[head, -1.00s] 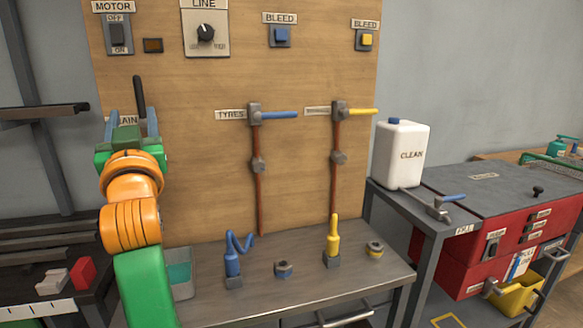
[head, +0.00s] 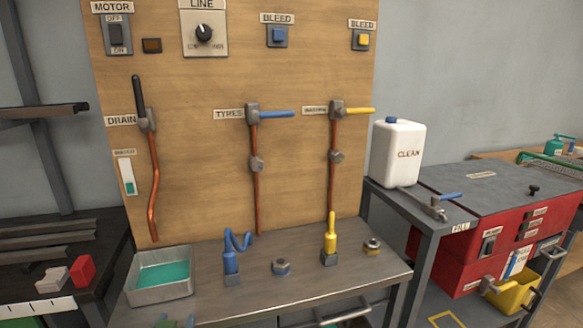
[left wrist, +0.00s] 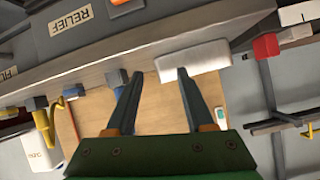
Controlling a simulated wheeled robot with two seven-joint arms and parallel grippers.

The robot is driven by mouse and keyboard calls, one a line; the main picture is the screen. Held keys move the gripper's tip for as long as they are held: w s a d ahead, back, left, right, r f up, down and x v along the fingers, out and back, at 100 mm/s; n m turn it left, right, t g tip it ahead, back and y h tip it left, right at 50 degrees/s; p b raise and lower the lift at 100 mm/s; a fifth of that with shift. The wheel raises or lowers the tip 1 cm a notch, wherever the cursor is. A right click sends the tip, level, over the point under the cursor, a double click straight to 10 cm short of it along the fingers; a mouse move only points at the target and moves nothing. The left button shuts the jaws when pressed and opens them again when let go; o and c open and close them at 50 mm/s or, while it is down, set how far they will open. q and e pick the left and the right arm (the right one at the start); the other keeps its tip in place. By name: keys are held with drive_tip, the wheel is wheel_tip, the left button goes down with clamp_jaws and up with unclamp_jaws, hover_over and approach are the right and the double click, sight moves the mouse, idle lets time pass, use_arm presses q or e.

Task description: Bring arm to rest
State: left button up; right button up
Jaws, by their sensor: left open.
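My left gripper (head: 175,322) barely shows at the bottom edge of the head view, low in front of the bench (head: 225,307). In the left wrist view its two dark fingers (left wrist: 160,76) are spread apart with nothing between them. That view looks turned over, with the metal tray (left wrist: 195,60) just beyond one fingertip. In the head view the tray (head: 160,289) holds teal liquid and stands on the bench's left end. The drain lever (head: 138,95) points up on the board and no gripper touches it. My right gripper is not in view.
The wooden board (head: 205,150) carries a tyres valve with a blue lever (head: 278,114) and one with a yellow lever (head: 359,111). A blue hose end (head: 232,262) and yellow nozzle (head: 330,240) stand on the bench. A white jug (head: 398,150) stands right, near a red cabinet (head: 470,247).

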use_arm(q)
drive_tip(key=s+d+f+m+g+h, duration=0.1)
drive_tip(key=s+d+f+g+h, duration=0.2)
drive_tip(key=s+f, duration=0.7)
drive_tip(key=s+d+f+m+g+h, duration=0.1)
drive_tip(key=s+d+f+m+g, duration=0.3)
drive_tip(key=s, duration=1)
wheel_tip(320, 180, down, 16)
drive_tip(key=s+a+n+g+p, duration=0.1)
drive_tip(key=s+n+g+p, duration=0.1)
drive_tip(key=s+g+p, duration=0.15)
drive_tip(key=s+a+f+p, duration=0.2)
drive_tip(key=s+f, duration=0.4)
drive_tip(key=s, duration=0.4)
drive_tip(key=shift+s+y+p, duration=0.3)
drive_tip(key=shift+p, duration=0.3)
